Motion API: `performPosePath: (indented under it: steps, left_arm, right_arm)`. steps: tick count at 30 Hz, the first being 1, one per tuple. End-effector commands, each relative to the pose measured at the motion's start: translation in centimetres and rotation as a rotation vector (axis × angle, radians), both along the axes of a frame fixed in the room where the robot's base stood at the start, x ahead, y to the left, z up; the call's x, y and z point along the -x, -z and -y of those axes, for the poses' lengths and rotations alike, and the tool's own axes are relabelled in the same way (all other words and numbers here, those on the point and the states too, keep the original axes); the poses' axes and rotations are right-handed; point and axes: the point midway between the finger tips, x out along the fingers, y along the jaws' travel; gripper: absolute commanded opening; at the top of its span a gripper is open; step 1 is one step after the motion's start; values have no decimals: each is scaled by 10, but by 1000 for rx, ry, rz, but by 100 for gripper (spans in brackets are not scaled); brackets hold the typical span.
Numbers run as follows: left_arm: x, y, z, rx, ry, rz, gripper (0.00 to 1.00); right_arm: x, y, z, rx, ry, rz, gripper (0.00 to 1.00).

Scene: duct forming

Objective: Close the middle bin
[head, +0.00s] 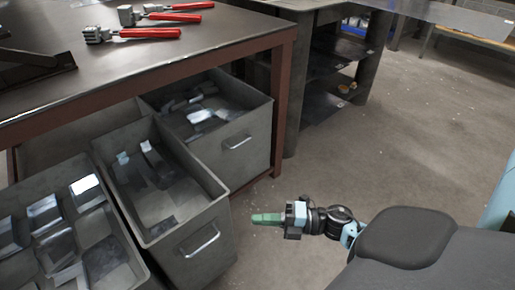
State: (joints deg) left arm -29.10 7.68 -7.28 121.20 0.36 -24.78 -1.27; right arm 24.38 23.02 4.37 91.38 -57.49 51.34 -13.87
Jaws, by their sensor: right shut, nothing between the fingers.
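The middle bin (192,254) is a grey metal drawer with a silver handle (201,241). It is pulled out from under the workbench, past the bin to its right, and a few small metal pieces lie inside. My right gripper (254,219) is shut and empty. Its green fingers point left toward the front of the middle bin, apart from it, a little right of the handle. My left gripper is not in view.
The right bin (252,157) sits further back under the workbench (150,90). The left bin (77,165) holds several metal pieces. Red-handled tools (150,32) lie on the bench top. The concrete floor (420,140) to the right is open.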

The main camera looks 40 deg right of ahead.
Motion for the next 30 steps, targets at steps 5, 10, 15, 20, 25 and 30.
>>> performPosePath:
  steps: [5,10,15,20,25,30]
  left_arm:
    - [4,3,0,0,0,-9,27]
    - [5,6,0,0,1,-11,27]
    - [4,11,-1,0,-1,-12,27]
    - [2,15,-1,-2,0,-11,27]
    - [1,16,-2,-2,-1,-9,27]
    - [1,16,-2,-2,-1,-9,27]
  right_arm:
    - [-24,0,-26,-4,-1,2,0]
    - [-45,0,-49,-4,0,2,0]
    - [-69,1,-58,-1,1,1,0]
    - [-85,1,-58,-2,0,-1,0]
    - [-92,0,-58,-1,0,0,0]
    - [-93,0,-58,-1,0,0,0]
